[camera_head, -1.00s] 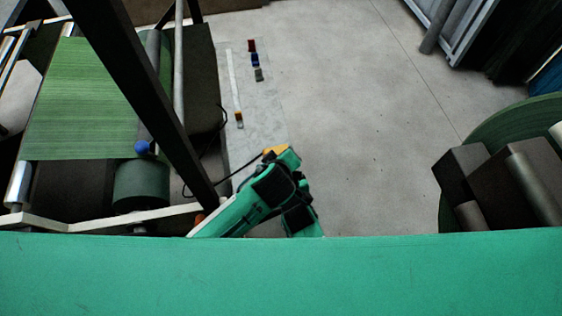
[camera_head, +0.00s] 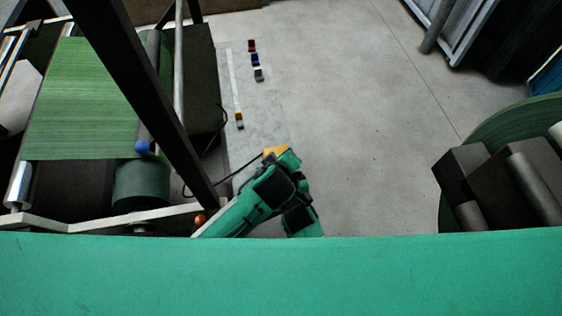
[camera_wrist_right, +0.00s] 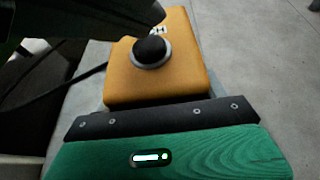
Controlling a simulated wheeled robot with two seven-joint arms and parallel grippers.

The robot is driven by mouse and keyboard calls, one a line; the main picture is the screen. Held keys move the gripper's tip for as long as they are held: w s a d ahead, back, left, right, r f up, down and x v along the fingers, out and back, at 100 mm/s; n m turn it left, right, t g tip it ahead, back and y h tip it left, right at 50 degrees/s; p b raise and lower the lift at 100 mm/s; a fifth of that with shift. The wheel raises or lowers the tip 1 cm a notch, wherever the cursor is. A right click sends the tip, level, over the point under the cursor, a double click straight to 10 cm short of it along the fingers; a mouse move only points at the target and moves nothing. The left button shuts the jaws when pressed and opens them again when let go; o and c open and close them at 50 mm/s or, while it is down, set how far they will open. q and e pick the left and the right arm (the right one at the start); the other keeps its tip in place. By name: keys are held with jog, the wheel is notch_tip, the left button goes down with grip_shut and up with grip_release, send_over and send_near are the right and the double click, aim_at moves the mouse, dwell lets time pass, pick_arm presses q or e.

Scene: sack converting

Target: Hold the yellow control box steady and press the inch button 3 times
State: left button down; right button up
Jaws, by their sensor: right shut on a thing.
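The yellow control box (camera_wrist_right: 160,82) fills the middle of the right wrist view. A black round button (camera_wrist_right: 151,50) in a grey collar stands on its upper face. In the head view only a small part of the box (camera_head: 272,152) shows beyond my arms. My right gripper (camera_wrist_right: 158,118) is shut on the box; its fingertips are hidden. My left gripper (camera_wrist_right: 110,18) is a dark shape at the top left of the wrist view, close to the button. I cannot tell whether it touches the button or how its jaws stand. A small label beside the button is partly covered.
A dark cable (camera_wrist_right: 55,85) runs left from the box. The machine with green web (camera_head: 85,95) and a dark slanting post (camera_head: 145,100) stands left. Small coloured blocks (camera_head: 254,60) lie on the pale strip beyond. A dark machine with a green roll (camera_head: 515,125) is right. Floor between is clear.

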pick_arm(q)
jog(key=shift+s+f, duration=0.2)
jog(key=shift+f, duration=0.35)
jog(key=shift+s+f, duration=0.15)
jog(key=shift+f, duration=0.35)
dwell(0.5)
jog(key=shift+r, duration=0.1)
jog(key=shift+d+r, duration=0.25)
jog(key=shift+r, duration=0.85)
jog(key=shift+w+a+r, duration=0.15)
jog(key=shift+r, duration=2.25)
jog(key=shift+a, duration=0.1)
